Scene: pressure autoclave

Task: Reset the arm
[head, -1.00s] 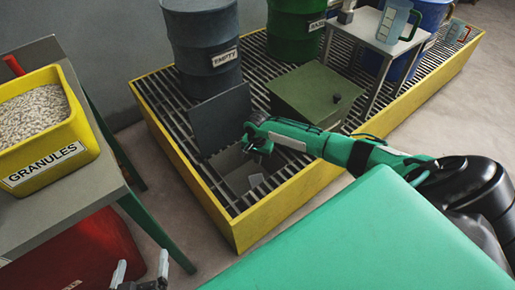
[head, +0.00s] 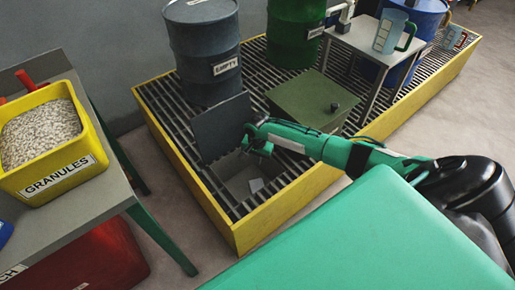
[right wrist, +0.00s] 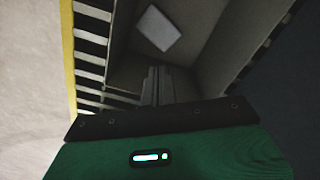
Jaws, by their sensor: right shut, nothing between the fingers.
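My right arm reaches in from the right in the head view. Its gripper (head: 258,150) is above an open square well (head: 240,183) in the grated yellow pallet. In the right wrist view the two fingers (right wrist: 156,84) are together with nothing between them, pointing into the well. A small pale flat piece (right wrist: 157,30) lies on the well floor, apart from the fingers; it also shows in the head view (head: 256,185). A dark raised lid (head: 222,127) stands at the well's back edge. My left gripper is not in view.
A blue-grey drum (head: 205,55) marked EMPTY and a green drum (head: 293,30) stand on the pallet (head: 290,205). A green box (head: 312,98) and a small table (head: 375,40) with a jug (head: 392,32) are right of the well. A yellow granules bin (head: 50,160) sits on the left bench.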

